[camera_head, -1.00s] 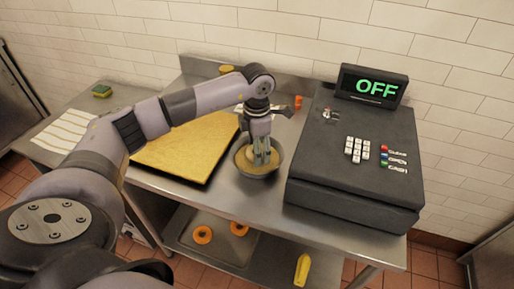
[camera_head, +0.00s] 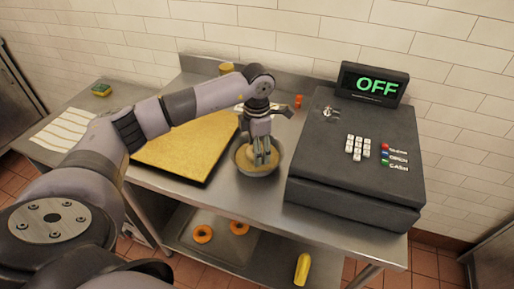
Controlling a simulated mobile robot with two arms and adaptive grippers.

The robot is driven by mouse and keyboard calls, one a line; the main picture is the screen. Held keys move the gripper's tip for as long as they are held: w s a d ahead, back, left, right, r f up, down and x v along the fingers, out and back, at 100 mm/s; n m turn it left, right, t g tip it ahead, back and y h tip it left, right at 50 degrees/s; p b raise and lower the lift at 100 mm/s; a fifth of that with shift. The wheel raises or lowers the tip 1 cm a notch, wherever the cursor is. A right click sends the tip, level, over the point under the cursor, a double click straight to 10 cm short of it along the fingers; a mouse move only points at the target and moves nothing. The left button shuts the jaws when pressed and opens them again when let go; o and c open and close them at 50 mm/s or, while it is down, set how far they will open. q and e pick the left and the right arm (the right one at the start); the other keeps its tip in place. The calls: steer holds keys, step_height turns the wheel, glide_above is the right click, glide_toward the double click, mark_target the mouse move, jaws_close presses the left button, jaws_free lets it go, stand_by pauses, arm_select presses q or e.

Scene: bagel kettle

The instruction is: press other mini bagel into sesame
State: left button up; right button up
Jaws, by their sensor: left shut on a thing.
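A round metal bowl (camera_head: 257,172) with a tan filling, which looks like sesame, stands on the steel table. My left gripper (camera_head: 264,160) points straight down into this bowl. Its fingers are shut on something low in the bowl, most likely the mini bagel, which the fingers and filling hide. Two orange-brown rings (camera_head: 203,234) that look like bagels lie on a tray on the lower shelf. My right gripper is not in view.
A dark register-like machine (camera_head: 352,165) with a green OFF display stands close to the right of the bowl. A golden board (camera_head: 185,150) lies to the left. A yellow object (camera_head: 302,268) lies on the lower shelf. A striped cloth (camera_head: 65,128) is at far left.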

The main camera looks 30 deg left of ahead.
arm_select(q)
steer(key=shift+r, duration=0.15)
stand_by(0.4)
step_height(320, 180, up, 10)
steer(key=p, duration=0.6)
stand_by(0.4)
stand_by(0.4)
